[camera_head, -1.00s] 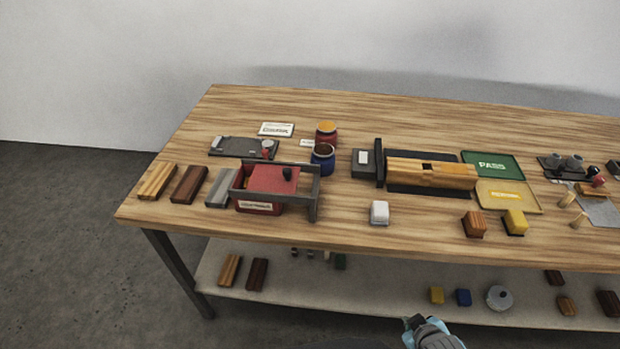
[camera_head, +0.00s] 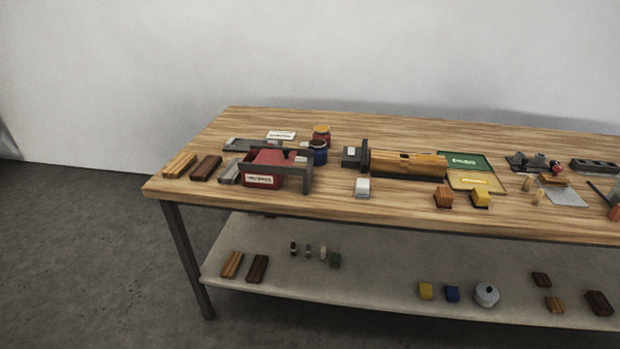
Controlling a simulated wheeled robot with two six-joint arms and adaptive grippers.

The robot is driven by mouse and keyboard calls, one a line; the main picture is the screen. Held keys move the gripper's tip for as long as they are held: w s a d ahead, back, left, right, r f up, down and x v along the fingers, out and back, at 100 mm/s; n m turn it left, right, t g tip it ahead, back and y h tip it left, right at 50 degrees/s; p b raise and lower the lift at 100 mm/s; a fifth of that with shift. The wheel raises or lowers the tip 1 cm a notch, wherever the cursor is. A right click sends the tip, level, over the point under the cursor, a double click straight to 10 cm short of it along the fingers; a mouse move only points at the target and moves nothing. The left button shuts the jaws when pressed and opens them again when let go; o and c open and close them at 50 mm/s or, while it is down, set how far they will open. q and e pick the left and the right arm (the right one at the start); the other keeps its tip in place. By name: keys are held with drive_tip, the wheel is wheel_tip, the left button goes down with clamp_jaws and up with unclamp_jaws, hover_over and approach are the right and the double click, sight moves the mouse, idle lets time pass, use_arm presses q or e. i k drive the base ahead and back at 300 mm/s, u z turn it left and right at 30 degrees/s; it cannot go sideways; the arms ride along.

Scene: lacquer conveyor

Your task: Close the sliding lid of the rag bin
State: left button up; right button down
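The rag bin (camera_head: 262,181) is a red box with a white label on its front. It stands near the left front of the wooden table top. Its red sliding lid (camera_head: 270,158) lies on top, between dark grey rails. The dark rail frame (camera_head: 307,178) extends past the bin's right side. From this low angle I cannot tell how much of the opening the lid covers. The lid's dark knob is hard to make out against the back rail. Neither of my grippers is in view.
Wood blocks (camera_head: 206,168) lie left of the bin. A blue jar (camera_head: 318,152) and a red jar (camera_head: 321,134) stand behind its right end. The table's front edge (camera_head: 330,218) is close before the bin, with a lower shelf (camera_head: 370,275) underneath.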

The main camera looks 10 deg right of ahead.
sight(285, 157)
drive_tip(key=u, duration=0.75)
drive_tip(key=k, duration=0.1)
drive_tip(key=z, duration=1.7)
drive_tip(key=i, duration=0.7)
drive_tip(key=u, duration=0.65)
drive_tip(key=i, duration=0.6)
drive_tip(key=u, duration=0.7)
